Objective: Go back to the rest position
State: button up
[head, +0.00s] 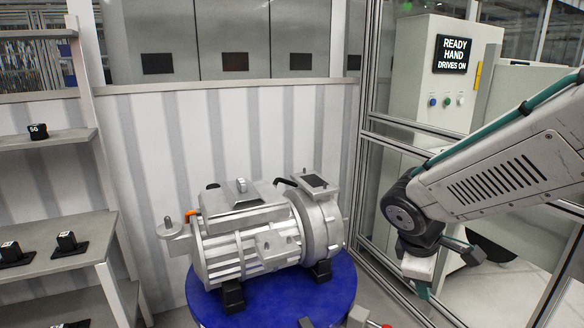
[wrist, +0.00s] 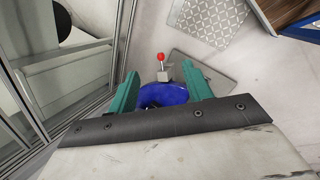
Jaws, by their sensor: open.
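My gripper (wrist: 160,72) is open in the wrist view, its two green fingers spread apart with nothing held between them. In the head view my arm (head: 500,178) comes in from the right and bends down, and my gripper (head: 422,290) hangs at its end, to the right of the drive unit and apart from it. The grey metal drive unit (head: 265,238) sits on a round blue table (head: 338,292). In the wrist view the blue top (wrist: 172,95) shows between and beyond the fingers.
Framed glass panels (head: 385,150) stand close behind my arm. A cabinet (head: 425,75) behind them reads "READY HAND DRIVES ON". Shelves (head: 50,225) with small black parts stand at left. A red-knobbed lever (wrist: 161,62) shows near the blue top.

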jog(key=s+r+m+y, duration=0.1)
jog(key=s+r+m, duration=0.1)
jog(key=s, duration=0.4)
jog(key=s+r+m+y, duration=0.2)
jog(key=s+r+m, duration=0.1)
jog(key=s+m, duration=0.2)
jog(key=s+r+m+g+y, duration=0.1)
jog(key=s+r+m, duration=0.2)
jog(key=s, duration=0.5)
jog(key=shift+s+d+m, duration=0.15)
jog(key=shift+d+m, duration=0.05)
jog(key=shift+m, duration=0.5)
jog(key=shift+r, duration=0.1)
jog(key=shift+c, duration=0.3)
